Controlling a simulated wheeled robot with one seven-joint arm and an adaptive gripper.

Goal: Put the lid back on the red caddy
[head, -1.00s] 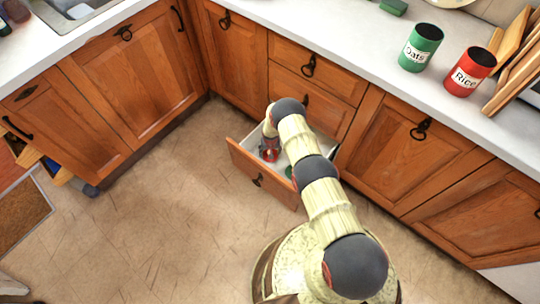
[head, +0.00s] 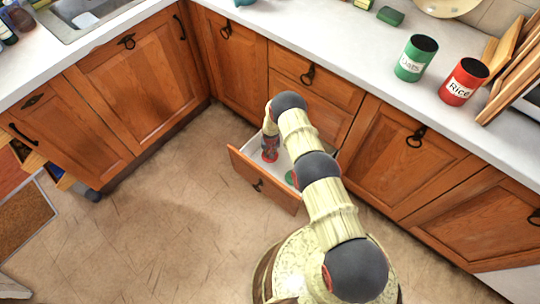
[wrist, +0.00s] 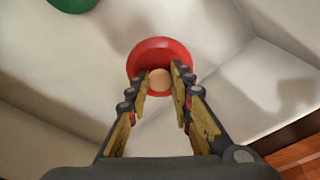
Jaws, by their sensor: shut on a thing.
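The red caddy (head: 463,83), labelled Rice, stands upright on the counter at the right of the head view. Its top is open and dark inside. The red lid (wrist: 147,50) lies in the open drawer; it is round with a pale wooden knob (wrist: 159,78). My gripper (wrist: 164,82) points down into the drawer with its fingers on either side of the knob, shut on it. In the head view my gripper (head: 270,146) partly hides the lid. I cannot tell whether the lid has left the drawer floor.
A green lid (wrist: 72,3) lies nearby in the drawer (head: 262,179). A green caddy (head: 415,59) labelled Oats stands left of the red one, also open. Wooden boards (head: 512,62) stand close to the red caddy's right. The counter (head: 360,55) left of the caddies is mostly clear.

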